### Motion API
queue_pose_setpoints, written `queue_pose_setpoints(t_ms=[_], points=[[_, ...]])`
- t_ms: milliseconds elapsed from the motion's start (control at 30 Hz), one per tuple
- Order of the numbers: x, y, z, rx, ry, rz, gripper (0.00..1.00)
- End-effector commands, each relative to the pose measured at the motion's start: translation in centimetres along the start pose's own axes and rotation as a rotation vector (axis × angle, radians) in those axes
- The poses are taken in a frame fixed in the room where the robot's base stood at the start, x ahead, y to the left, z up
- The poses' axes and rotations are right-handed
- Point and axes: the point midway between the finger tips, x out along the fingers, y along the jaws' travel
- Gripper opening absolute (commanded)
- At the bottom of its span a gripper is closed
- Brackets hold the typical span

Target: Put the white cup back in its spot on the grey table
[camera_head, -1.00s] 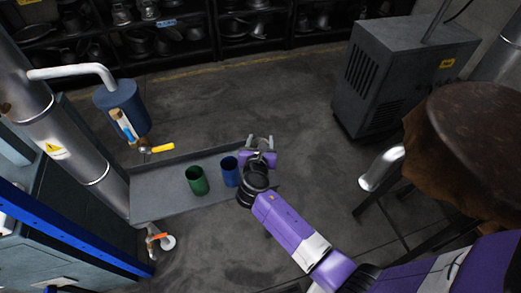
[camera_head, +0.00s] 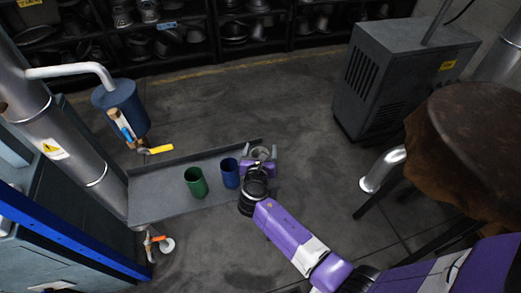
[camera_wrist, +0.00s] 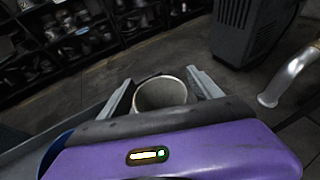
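The white cup (camera_head: 261,152) is at the right end of the grey table (camera_head: 155,205), right of the blue cup. My gripper (camera_head: 260,150) has its fingers apart, one on each side of the white cup. In the wrist view the cup (camera_wrist: 161,95) shows its open rim between the two fingers (camera_wrist: 163,88), with a small gap at the right finger. The cup looks upright. Its lower part and base are hidden by my gripper, so contact with the table cannot be seen.
A blue cup (camera_head: 229,173) and a green cup (camera_head: 195,182) stand left of my gripper on the table. A blue cylinder (camera_head: 121,106) on a pipe hangs at the back left. A grey cabinet (camera_head: 398,78) stands right. The floor between is clear.

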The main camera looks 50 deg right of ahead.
Motion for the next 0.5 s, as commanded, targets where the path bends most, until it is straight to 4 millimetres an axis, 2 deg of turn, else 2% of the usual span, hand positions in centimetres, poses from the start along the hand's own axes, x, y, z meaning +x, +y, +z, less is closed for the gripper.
queue_pose_setpoints(t_ms=[267, 367, 500], points=[[-0.5, 0.0, 0.1, -0.001, 0.0, 0.0, 0.73], [-1.8, 0.0, 0.1, -0.001, 0.0, 0.002, 0.73], [-4.6, 0.0, 0.1, -0.001, 0.001, 0.003, 0.73]])
